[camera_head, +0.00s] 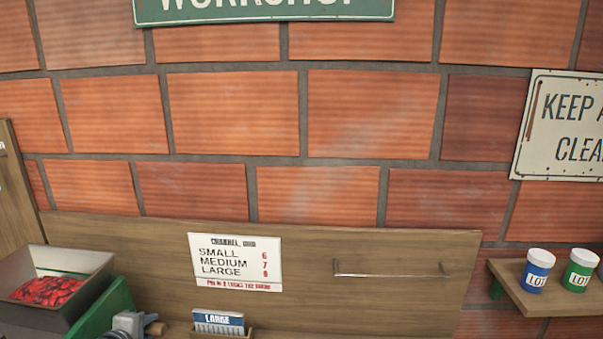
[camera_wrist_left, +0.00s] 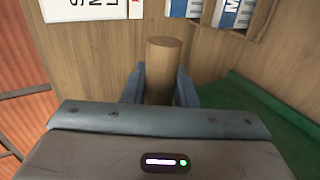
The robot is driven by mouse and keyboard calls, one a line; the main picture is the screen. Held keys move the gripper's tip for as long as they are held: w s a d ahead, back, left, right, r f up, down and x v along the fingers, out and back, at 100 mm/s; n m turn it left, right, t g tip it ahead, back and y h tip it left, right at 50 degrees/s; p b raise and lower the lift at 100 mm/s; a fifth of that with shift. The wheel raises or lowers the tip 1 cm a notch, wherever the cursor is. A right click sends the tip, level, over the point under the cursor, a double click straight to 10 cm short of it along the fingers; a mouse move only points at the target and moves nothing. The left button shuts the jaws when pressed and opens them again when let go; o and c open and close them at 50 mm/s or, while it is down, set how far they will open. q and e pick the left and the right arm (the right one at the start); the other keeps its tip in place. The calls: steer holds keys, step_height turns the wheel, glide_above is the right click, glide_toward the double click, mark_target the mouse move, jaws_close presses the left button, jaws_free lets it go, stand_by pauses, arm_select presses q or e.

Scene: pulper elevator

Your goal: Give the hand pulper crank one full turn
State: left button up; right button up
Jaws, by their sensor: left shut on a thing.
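The hand pulper shows at the lower left of the head view, with a green body (camera_head: 103,308) and a grey hopper (camera_head: 93,277) holding red cherries (camera_head: 47,291). Its crank grip is a round wooden peg (camera_head: 157,328), which also shows in the left wrist view (camera_wrist_left: 163,62). My left gripper (camera_head: 138,322) is at the bottom edge of the head view. In the wrist view its two fingers (camera_wrist_left: 160,88) stand on either side of the peg, shut on it. The rest of the crank is hidden or out of frame. My right gripper is not in view.
A wooden back panel (camera_head: 400,290) carries a channel chart (camera_head: 235,262) and a metal bar (camera_head: 390,274). A small box of cards (camera_head: 218,322) stands right of the crank grip. A shelf (camera_head: 540,298) with blue (camera_head: 537,271) and green (camera_head: 580,270) jars is far right.

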arm_select(q)
steer(key=shift+s+a+r+p, duration=0.1)
steer(key=shift+s+r+p, duration=0.2)
steer(key=shift+s+p, duration=0.3)
steer(key=v, duration=0.2)
steer(key=shift+s, duration=0.35)
steer(key=shift+f, duration=0.1)
steer(key=s, duration=0.3)
steer(key=shift+s+a, duration=0.15)
steer(key=shift+s, duration=0.25)
